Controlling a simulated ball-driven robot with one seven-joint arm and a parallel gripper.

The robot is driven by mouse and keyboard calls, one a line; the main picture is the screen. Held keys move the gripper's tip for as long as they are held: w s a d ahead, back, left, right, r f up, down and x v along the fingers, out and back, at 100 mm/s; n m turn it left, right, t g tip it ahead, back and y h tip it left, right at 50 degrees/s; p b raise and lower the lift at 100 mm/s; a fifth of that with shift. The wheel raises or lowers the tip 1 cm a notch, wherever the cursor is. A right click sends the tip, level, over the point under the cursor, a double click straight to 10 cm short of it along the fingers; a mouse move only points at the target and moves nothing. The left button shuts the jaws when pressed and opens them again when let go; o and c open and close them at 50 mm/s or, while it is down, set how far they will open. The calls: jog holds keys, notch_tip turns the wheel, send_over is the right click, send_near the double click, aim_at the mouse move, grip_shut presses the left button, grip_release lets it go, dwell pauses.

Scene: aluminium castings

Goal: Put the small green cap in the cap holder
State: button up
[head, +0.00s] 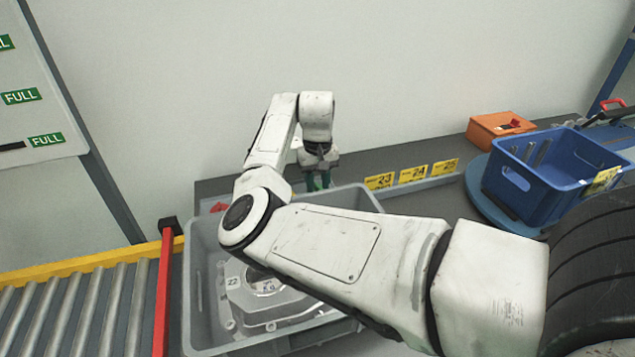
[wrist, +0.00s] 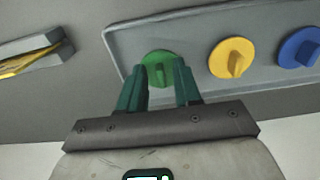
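The small green cap (wrist: 160,68) is round with a raised grip rib. It sits at the left end of a row on a grey, rimmed tray or panel (wrist: 120,40), which may be the cap holder; I cannot tell for certain. My gripper (wrist: 160,74) is open, with its two dark green fingers on either side of the cap's rib and a gap showing on both sides. In the head view my gripper (head: 318,182) points down beyond the grey crate, and the cap cannot be made out there.
A yellow cap (wrist: 232,58) and a blue cap (wrist: 299,48) sit right of the green one. A grey crate (head: 196,300) holds metal castings (head: 270,305). A blue crate (head: 545,195), an orange box (head: 497,127) and a roller conveyor (head: 75,310) stand around. Yellow labels (head: 412,174) line a ledge.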

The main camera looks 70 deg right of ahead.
aim_at(318, 186)
jog(key=shift+r, duration=0.1)
notch_tip(318, 186, up, 12)
jog(key=shift+b, duration=0.35)
